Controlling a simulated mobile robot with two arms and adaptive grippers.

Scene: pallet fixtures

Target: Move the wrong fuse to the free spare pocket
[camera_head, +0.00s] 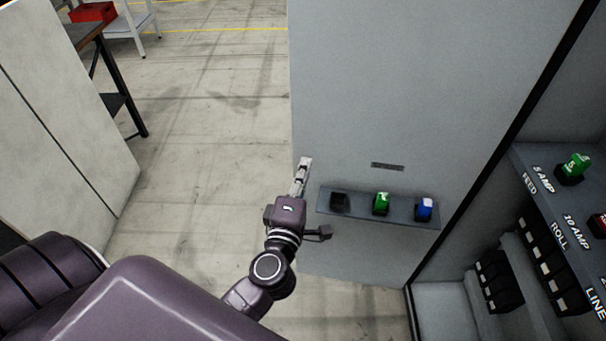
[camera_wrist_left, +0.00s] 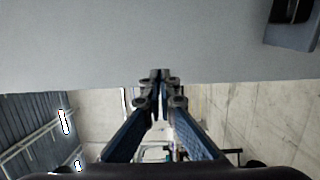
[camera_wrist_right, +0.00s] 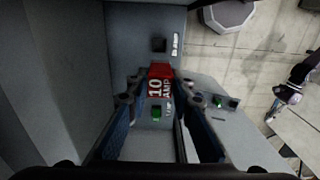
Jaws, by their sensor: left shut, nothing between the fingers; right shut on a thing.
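My left gripper (camera_head: 305,163) is shut and empty, in front of the door panel, just left of the spare shelf (camera_head: 410,217). It also shows shut in the left wrist view (camera_wrist_left: 160,78). The spare shelf has an empty dark pocket (camera_head: 340,201) at left, a green fuse (camera_head: 381,203) in the middle and a blue fuse (camera_head: 424,208) at right. In the right wrist view my right gripper (camera_wrist_right: 160,92) is shut on a red 10 AMP fuse (camera_wrist_right: 160,73). I cannot tell whether it is seated or lifted. A red fuse (camera_head: 600,224) is cut off at the head view's edge.
The cabinet shelf (camera_head: 548,192) carries labels and a green 5 AMP fuse (camera_head: 574,167). A dark, empty-looking pocket (camera_wrist_right: 158,45) lies beyond the red fuse. Black blocks (camera_head: 497,282) stand lower in the cabinet. Open floor (camera_head: 210,130) lies left of the door.

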